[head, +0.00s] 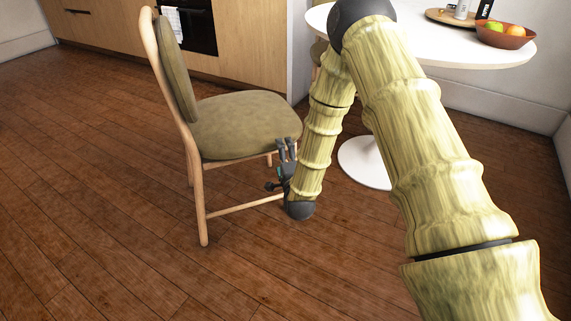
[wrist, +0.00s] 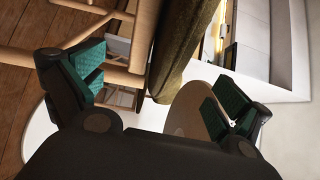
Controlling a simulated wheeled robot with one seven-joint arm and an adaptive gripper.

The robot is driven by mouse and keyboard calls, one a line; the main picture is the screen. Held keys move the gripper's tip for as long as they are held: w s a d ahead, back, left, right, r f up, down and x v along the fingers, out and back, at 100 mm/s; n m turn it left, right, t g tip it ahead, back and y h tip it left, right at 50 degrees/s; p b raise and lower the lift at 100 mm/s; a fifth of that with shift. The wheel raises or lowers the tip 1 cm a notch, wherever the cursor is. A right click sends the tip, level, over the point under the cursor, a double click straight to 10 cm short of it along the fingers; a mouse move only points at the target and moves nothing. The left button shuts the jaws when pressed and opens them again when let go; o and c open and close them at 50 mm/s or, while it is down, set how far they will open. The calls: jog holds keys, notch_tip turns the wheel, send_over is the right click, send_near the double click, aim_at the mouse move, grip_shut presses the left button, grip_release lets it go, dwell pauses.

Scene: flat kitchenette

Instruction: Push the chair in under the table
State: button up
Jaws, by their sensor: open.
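The chair (head: 235,125) has a pale wooden frame and olive cushions. It stands upright on the floor left of the round white table (head: 470,55), its backrest on the side away from the table and its seat apart from the tabletop. My gripper (head: 286,150) is open beside the seat's near right edge. In the wrist view, my gripper's teal-padded fingers (wrist: 160,90) are spread, with the seat cushion (wrist: 185,50) and a wooden chair leg (wrist: 144,35) beyond them. I cannot tell whether a finger touches the chair. My arm hides part of the table.
A fruit bowl (head: 505,35) and a wooden tray (head: 450,17) with containers stand on the table. The table's white round base (head: 362,165) rests on the floor. Wooden cabinets (head: 245,40) with an oven (head: 197,28) stand behind the chair. The wooden floor at left is clear.

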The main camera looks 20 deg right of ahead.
jog(key=shift+w+d+b, duration=0.2)
jog(key=shift+w+b, duration=0.15)
jog(key=shift+w, duration=0.8)
jog(key=shift+w+d+b, duration=0.15)
jog(key=shift+w+b, duration=0.25)
jog(key=shift+w, duration=0.75)
jog(key=shift+w+d+b, duration=0.2)
jog(key=shift+w+b, duration=0.15)
jog(key=shift+w, duration=0.8)
jog(key=shift+d, duration=0.1)
jog(key=c, duration=2)
